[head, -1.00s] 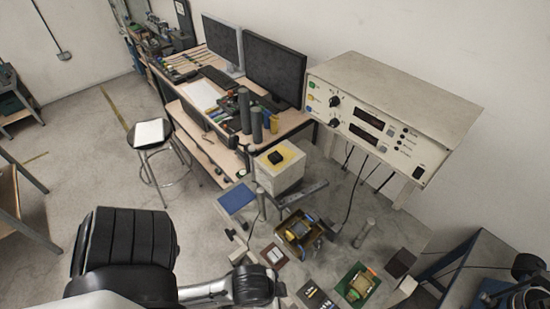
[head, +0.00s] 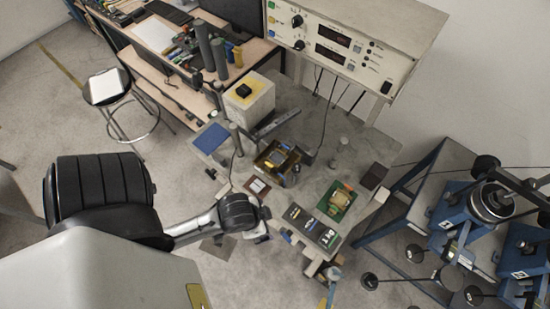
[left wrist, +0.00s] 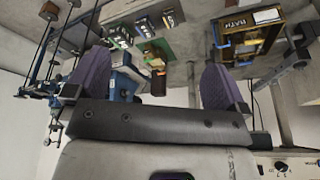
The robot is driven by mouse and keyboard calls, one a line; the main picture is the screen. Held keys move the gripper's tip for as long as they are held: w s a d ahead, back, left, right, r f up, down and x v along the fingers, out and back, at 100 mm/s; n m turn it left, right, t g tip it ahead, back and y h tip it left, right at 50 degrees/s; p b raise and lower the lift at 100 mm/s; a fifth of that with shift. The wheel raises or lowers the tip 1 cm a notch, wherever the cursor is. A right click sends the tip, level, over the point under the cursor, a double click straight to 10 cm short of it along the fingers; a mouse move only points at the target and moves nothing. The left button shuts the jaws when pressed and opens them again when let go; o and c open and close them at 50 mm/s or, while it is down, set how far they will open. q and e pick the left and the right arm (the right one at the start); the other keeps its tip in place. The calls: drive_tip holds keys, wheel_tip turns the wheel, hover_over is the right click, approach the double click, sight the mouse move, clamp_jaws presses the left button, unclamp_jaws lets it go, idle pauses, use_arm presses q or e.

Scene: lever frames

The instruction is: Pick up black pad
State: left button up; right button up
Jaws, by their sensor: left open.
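A small flat dark pad (head: 373,176) lies at the right end of the low grey work surface, right of the green tray. A small black block (head: 244,91) lies on the yellow top of a white box; I cannot tell which of these is the black pad. My left arm reaches in from the left over the front of the surface. In the left wrist view my left gripper (left wrist: 155,60) has its two purple fingers wide apart, with nothing held between them. The surface's objects show beyond the fingers. My right gripper is not in view.
A green tray (head: 336,201), a dark board with small parts (head: 311,227), an open box (head: 277,160) and a blue pad (head: 211,138) share the surface. Blue weight stands (head: 462,215) are at right. A large instrument (head: 350,35) stands behind.

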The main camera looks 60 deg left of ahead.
use_arm(q)
drive_tip(key=shift+c, duration=0.4)
drive_tip(key=c, duration=0.3)
